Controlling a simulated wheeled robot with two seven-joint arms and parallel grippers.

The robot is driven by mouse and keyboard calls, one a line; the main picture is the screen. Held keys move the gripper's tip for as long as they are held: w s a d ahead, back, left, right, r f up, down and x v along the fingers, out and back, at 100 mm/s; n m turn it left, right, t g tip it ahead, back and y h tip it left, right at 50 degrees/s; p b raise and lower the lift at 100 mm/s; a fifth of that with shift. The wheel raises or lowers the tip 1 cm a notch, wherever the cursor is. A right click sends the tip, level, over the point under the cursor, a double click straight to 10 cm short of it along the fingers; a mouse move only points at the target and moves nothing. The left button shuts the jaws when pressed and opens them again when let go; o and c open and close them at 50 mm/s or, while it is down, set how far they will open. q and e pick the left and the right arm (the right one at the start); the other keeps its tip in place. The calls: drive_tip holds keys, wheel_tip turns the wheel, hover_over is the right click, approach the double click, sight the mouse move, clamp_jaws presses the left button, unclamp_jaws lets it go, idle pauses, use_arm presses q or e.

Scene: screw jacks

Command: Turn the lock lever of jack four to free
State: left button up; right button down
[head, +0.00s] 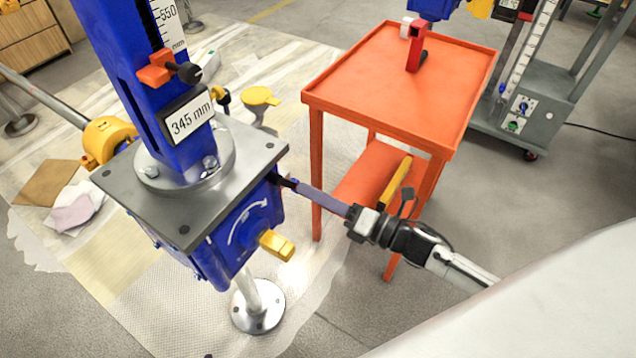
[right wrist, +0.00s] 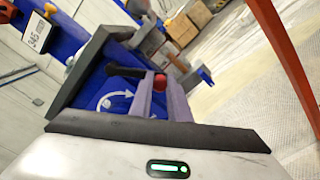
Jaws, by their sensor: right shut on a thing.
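A blue screw jack (head: 235,236) with a grey top plate stands close on the left in the head view. Its column carries a "345 mm" label (head: 190,115). No jack number is readable. The lock lever is a black arm (right wrist: 124,71) with a red knob (right wrist: 160,81), on the side of the jack's blue housing in the right wrist view. My right gripper (head: 292,184) reaches in from the right, its fingers closed around the lever's knob end. The fingers hide most of the lever in the head view. My left gripper is not in view.
An orange table (head: 400,85) stands just behind my right gripper, with a red and black thing (head: 416,50) on it. A yellow square shaft end (head: 277,245) sticks out below my fingers. A grey cart (head: 535,100) stands at the back right.

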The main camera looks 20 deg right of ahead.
use_arm(q)
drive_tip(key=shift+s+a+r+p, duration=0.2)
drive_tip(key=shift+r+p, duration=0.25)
drive_tip(key=shift+p, duration=0.45)
use_arm(e)
drive_tip(key=shift+s+a+f+m, duration=0.4)
drive_tip(key=shift+a+m, duration=0.3)
drive_tip(key=shift+m, duration=0.5)
drive_tip(key=shift+s+a+f+m, duration=0.2)
drive_tip(key=shift+s+a+m, duration=0.4)
drive_tip(key=shift+m, duration=0.6)
drive_tip(key=shift+s+a+f+m, duration=0.35)
drive_tip(key=shift+a+m, duration=0.4)
drive_tip(key=shift+m, duration=0.45)
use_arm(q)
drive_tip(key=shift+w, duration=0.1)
use_arm(e)
drive_tip(key=shift+s, duration=0.1)
drive_tip(key=c, duration=1.7)
unclamp_jaws()
drive_tip(key=shift+o, duration=0.2)
drive_tip(key=shift+r, duration=0.1)
drive_tip(key=v, duration=1)
